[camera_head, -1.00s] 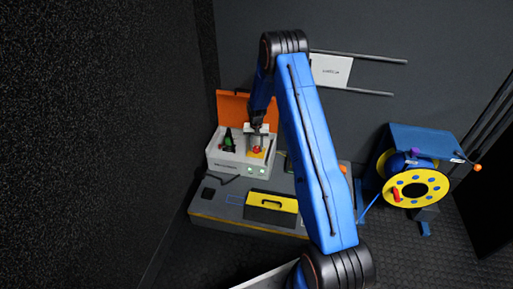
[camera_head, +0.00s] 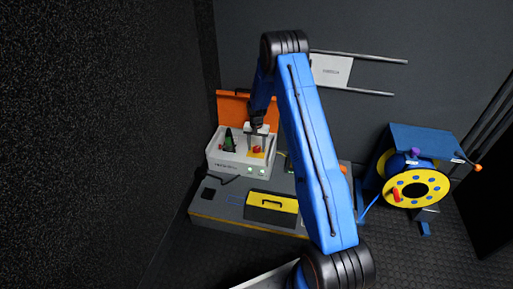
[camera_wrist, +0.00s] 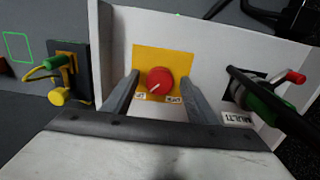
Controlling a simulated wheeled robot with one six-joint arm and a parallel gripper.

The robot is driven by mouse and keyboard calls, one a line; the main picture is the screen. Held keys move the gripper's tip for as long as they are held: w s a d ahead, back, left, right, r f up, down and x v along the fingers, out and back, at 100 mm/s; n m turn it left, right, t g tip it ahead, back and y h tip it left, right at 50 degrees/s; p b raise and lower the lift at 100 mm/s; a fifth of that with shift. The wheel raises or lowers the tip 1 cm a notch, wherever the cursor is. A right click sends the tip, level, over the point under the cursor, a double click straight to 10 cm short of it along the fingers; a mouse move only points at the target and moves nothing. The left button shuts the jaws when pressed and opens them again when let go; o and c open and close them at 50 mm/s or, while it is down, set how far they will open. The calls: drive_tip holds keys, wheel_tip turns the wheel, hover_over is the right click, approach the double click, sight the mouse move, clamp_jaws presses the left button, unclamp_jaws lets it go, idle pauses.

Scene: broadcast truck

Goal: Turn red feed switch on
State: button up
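The red feed switch is a round red knob (camera_wrist: 160,80) on a yellow plate (camera_wrist: 148,57) in the white box. A white mark on the knob points to the lower left in the wrist view, toward one of two small labels that I cannot read surely. The knob also shows as a small red patch (camera_head: 256,149) in the head view. My gripper (camera_wrist: 160,99) is open, with one finger on each side of the knob; it also shows above the box in the head view (camera_head: 257,143). I see gaps between fingers and knob, and cannot tell their depth.
The white box (camera_head: 226,160) has an orange lid (camera_head: 232,105) standing open behind it. A green and black part (camera_head: 228,140) stands beside the knob inside the box. A yellow case (camera_head: 271,208) lies in front, and a yellow cable reel (camera_head: 418,188) stands at right.

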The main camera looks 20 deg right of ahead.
sight(256, 148)
drive_tip(key=shift+r, duration=0.1)
wheel_tip(256, 148, up, 17)
idle(0.8)
drive_tip(key=shift+r, duration=0.15)
drive_tip(key=s+a+r+n+t, duration=0.15)
drive_tip(key=s+a+r, duration=0.25)
drive_tip(key=s+r, duration=0.85)
drive_tip(key=s+a+r+n+t, duration=0.1)
drive_tip(key=s+a+r+n, duration=0.15)
drive_tip(key=s+r, duration=1)
drive_tip(key=s+a+r+n+t, duration=0.1)
drive_tip(key=s+a+r, duration=0.1)
drive_tip(key=s, duration=1.2)
drive_tip(key=s+a+r+n+t, duration=0.1)
drive_tip(key=s+a+n, duration=0.1)
drive_tip(key=s, duration=1.3)
drive_tip(key=shift+a+r, duration=0.35)
drive_tip(key=shift+a, duration=0.1)
